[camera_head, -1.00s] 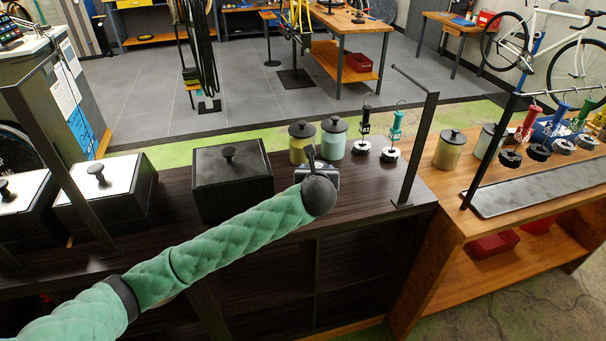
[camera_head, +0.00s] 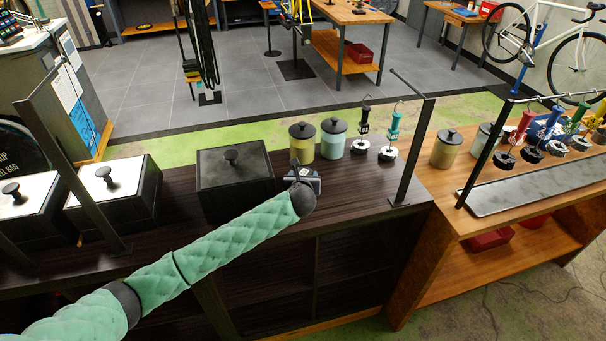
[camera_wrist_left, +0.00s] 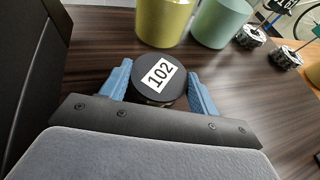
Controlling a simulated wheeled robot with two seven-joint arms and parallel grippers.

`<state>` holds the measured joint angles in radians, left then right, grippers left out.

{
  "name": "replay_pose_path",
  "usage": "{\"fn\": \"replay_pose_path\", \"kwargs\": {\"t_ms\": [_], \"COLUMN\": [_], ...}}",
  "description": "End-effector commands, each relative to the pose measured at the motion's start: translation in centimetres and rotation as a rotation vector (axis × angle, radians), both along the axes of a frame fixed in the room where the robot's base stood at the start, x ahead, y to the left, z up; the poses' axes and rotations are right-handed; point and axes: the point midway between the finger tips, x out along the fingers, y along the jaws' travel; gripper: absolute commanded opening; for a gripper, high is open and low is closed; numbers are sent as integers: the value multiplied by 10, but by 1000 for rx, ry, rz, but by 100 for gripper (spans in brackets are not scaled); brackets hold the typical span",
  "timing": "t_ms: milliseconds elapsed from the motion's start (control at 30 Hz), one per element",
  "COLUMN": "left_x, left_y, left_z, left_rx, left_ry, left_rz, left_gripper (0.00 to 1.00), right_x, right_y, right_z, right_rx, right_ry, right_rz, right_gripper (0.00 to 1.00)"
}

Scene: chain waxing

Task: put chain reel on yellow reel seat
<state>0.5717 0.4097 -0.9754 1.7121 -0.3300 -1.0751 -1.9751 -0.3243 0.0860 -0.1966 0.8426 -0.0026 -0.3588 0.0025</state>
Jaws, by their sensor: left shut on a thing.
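My left gripper (camera_head: 303,176) is low over the dark bench, between the black lidded box and the canisters. In the left wrist view its blue fingers (camera_wrist_left: 160,85) are closed around a black round piece with a white "102" label (camera_wrist_left: 159,74). Its underside is mostly hidden, so I cannot tell if it touches the bench. Two chain reels stand to the right of the canisters, one with a black handle (camera_head: 365,121) and one with a teal handle (camera_head: 394,128). I cannot single out a yellow reel seat. My right gripper is not in view.
A yellow canister (camera_head: 302,147) and a pale green canister (camera_head: 333,142) stand just beyond the gripper. The black box (camera_head: 235,184) is on its left. A dark upright post (camera_head: 413,155) rises at the bench's right. The right bench holds a metal tray (camera_head: 530,181) and several coloured-handled reels.

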Motion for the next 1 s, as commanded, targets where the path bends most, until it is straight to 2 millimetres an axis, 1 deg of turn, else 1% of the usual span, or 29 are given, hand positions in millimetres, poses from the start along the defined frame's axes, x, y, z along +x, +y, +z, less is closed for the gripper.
{"fn": "replay_pose_path", "kwargs": {"t_ms": [100,433,467,533,567,867,1000], "left_x": [0,0,0,0,0,0,-10], "left_y": [0,0,0,0,0,0,-1], "left_z": [-3,-6,-6,-6,-6,-5,-2], "left_rx": [0,0,1,0,0,0,-1], "left_ry": [-1,-1,0,0,0,0,-1], "left_rz": [0,0,0,0,0,0,-2], "left_gripper": [25,25,67,80,82,82,82], "right_x": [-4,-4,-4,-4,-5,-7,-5], "right_y": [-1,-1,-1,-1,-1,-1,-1], "right_z": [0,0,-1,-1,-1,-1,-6], "right_rx": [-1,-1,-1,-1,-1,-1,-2], "right_ry": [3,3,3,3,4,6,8], "right_rz": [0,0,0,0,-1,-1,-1], "right_gripper": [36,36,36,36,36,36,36]}}
